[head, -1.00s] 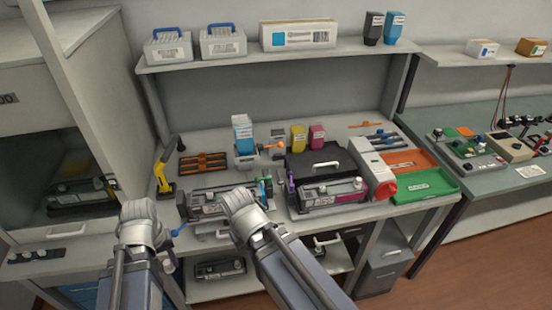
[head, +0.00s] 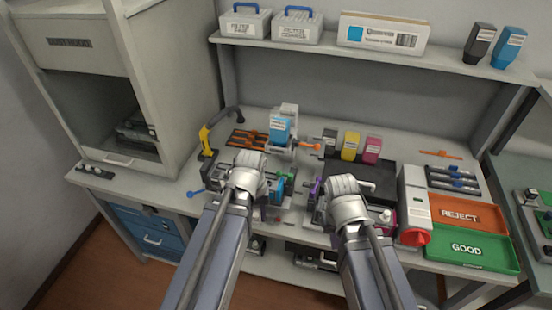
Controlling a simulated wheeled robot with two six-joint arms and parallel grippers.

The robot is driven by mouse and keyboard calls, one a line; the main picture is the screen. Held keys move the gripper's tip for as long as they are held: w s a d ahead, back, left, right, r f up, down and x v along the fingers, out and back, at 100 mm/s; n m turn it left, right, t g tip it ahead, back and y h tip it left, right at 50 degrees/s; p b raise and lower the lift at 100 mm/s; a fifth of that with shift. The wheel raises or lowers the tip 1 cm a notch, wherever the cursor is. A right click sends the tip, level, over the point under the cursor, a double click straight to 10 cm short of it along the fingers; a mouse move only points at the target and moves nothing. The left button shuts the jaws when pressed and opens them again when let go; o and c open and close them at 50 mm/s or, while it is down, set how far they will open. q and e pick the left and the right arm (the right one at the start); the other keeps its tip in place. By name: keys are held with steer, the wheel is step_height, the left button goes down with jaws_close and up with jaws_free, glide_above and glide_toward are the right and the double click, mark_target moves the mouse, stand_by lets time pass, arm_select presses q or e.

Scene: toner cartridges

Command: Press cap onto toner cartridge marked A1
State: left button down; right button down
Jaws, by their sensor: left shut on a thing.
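My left gripper (head: 249,163) is at the left toner cartridge (head: 277,193) on the bench and covers much of it. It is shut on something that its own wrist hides. My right gripper (head: 342,184) is over the left part of the right cartridge (head: 388,217), which has a magenta part at its right end. The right fingers are hidden, so I cannot tell whether they are open or shut. No A1 mark can be read on either cartridge, and I cannot make out a loose cap. A cyan toner bottle (head: 280,128) sits in a grey stand behind the left cartridge.
Black, yellow (head: 350,146) and magenta (head: 372,150) bottles stand at the back. A white device (head: 414,195) with a red knob is at the right, beside the orange REJECT tray (head: 447,215) and green GOOD tray (head: 466,256).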

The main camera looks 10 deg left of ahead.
arm_select(q)
steer(key=p, duration=1.2)
glide_toward(269, 183)
steer(key=shift+f+b, duration=2.55)
steer(key=shift+f+b, duration=0.95)
steer(key=shift+c, duration=1)
jaws_free()
steer(key=shift+r, duration=0.15)
step_height(269, 183, up, 7)
steer(key=p, duration=0.7)
